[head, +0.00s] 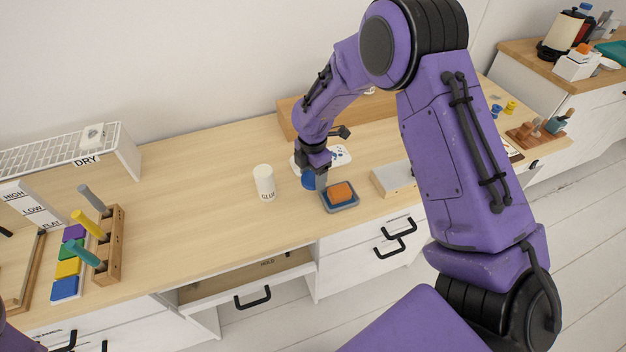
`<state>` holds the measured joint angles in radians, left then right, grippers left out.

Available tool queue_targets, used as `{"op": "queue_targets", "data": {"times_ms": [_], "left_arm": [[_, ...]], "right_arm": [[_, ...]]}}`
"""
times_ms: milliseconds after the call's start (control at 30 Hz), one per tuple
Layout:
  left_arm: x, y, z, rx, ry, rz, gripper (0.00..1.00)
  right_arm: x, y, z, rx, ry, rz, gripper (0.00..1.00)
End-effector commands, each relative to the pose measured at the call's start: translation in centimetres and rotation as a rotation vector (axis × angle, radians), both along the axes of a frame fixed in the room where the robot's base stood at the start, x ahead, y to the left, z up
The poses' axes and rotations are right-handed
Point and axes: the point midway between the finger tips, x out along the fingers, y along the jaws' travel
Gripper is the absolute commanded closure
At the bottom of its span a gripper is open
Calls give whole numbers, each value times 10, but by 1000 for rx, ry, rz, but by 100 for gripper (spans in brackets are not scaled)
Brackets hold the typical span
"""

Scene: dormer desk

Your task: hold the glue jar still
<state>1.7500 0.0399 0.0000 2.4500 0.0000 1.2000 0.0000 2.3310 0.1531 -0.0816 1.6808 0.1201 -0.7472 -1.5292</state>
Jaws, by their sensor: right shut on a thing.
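The glue jar (264,184) is a white cylinder marked GLUE, standing upright on the wooden desk. No gripper touches it. My right gripper (320,182) points down to the right of the jar, apart from it. It is shut on a blue round thing (308,180), which looks like a lid; the fingers partly hide it. My left gripper is out of view; only a bit of purple shows at the lower left corner.
A grey-blue tray (345,209) with an orange sponge (341,192) lies close to my right gripper. A tool rack (111,243) and coloured blocks (67,268) stand at left. An open drawer (247,280) sits below the front edge. Desk left of the jar is clear.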

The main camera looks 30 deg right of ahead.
Motion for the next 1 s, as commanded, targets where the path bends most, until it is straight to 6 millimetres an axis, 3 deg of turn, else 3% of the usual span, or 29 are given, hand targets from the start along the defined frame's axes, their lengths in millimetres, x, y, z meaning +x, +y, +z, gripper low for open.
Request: {"op": "queue_targets", "data": {"times_ms": [200, 633, 667, 700, 1000], "left_arm": [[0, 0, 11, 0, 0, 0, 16], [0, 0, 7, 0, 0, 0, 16], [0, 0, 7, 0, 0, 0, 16], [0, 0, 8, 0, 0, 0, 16], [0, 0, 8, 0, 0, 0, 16]], "right_arm": [[1, -1, -31, 0, 3, 0, 72], [1, -1, -40, 1, 1, -1, 72], [1, -1, -39, 1, 1, -1, 26], [1, -1, -39, 1, 1, -1, 13], [1, -1, -37, 0, 1, -1, 10]]}}
